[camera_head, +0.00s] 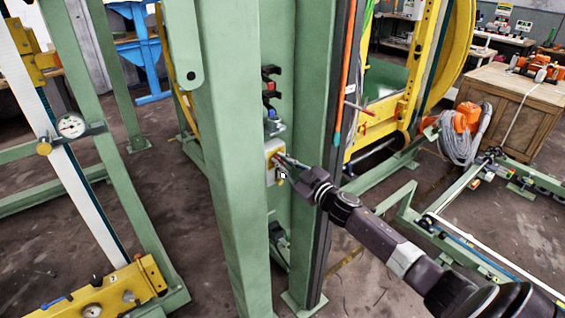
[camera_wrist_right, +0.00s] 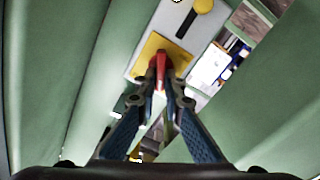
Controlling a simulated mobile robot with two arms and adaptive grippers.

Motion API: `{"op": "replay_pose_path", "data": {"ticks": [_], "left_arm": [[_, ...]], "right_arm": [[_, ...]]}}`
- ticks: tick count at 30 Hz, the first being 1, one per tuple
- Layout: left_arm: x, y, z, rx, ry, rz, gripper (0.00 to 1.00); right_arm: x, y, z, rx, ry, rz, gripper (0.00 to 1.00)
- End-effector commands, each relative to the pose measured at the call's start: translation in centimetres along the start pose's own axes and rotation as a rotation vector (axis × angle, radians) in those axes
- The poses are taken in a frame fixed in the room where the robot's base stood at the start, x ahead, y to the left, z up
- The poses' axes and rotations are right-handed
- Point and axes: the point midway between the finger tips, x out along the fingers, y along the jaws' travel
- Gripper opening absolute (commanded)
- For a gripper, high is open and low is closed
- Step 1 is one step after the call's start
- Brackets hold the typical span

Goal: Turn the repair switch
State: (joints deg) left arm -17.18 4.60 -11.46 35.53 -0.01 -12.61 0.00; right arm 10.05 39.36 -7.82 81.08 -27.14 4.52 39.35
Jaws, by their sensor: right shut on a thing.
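The repair switch is a red knob (camera_wrist_right: 160,66) on a yellow plate (camera_wrist_right: 154,50), part of a pale grey switch box (camera_wrist_right: 165,22) fixed between green posts. In the head view the box (camera_head: 271,150) sits on the inner side of the large green column. My right gripper (camera_wrist_right: 161,84) is shut on the red knob, with a blue-padded finger on each side of it. In the head view my right gripper (camera_head: 283,163) reaches the box from the right, and its fingertips partly hide the knob. My left gripper is not in view.
A green column (camera_head: 235,180) stands close on the left of the box, and another green post (camera_head: 312,200) on its right. A black bracket with red and blue parts (camera_head: 269,86) is above. A wooden crate (camera_head: 510,105) stands back right.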

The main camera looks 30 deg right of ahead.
Motion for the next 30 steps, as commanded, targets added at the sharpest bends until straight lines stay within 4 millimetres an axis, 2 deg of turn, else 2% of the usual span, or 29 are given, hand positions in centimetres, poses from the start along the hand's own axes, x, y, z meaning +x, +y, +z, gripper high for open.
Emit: {"op": "replay_pose_path", "data": {"ticks": [21, 30], "left_arm": [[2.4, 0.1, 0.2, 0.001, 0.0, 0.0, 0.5], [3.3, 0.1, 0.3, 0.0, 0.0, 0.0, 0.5]], "right_arm": [[0.0, -0.8, 0.3, -0.681, 0.002, 0.002, 0.0], [0.0, -1.0, 0.5, -0.92, 0.002, 0.002, 0.0]]}}
